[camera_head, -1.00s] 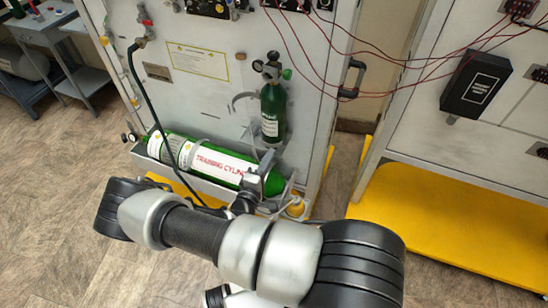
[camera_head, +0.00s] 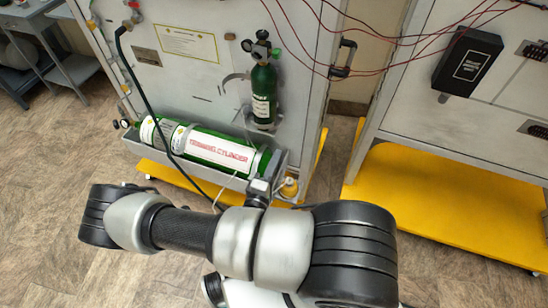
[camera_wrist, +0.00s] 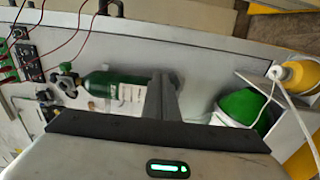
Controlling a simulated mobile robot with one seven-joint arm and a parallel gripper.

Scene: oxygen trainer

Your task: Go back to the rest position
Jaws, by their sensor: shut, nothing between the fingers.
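My gripper (camera_wrist: 161,78) shows in the wrist view with its two dark fingers together and nothing between them. Behind the fingers are a small upright green cylinder (camera_wrist: 110,86), drawn sideways in this view, and the green end of a large cylinder (camera_wrist: 240,108). In the head view my arm crosses the lower middle and hides most of the gripper. The large green training cylinder (camera_head: 218,149) lies in a tray (camera_head: 196,170) on the panel's front. The small cylinder (camera_head: 263,97) with its gauges hangs above its right part.
A yellow bottle (camera_head: 289,187) sits by the tray's right end; it also shows in the wrist view (camera_wrist: 297,73). A black hose (camera_head: 134,85) and red cables hang on the panels. A yellow base (camera_head: 450,220) stands at right. Floor at left is open.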

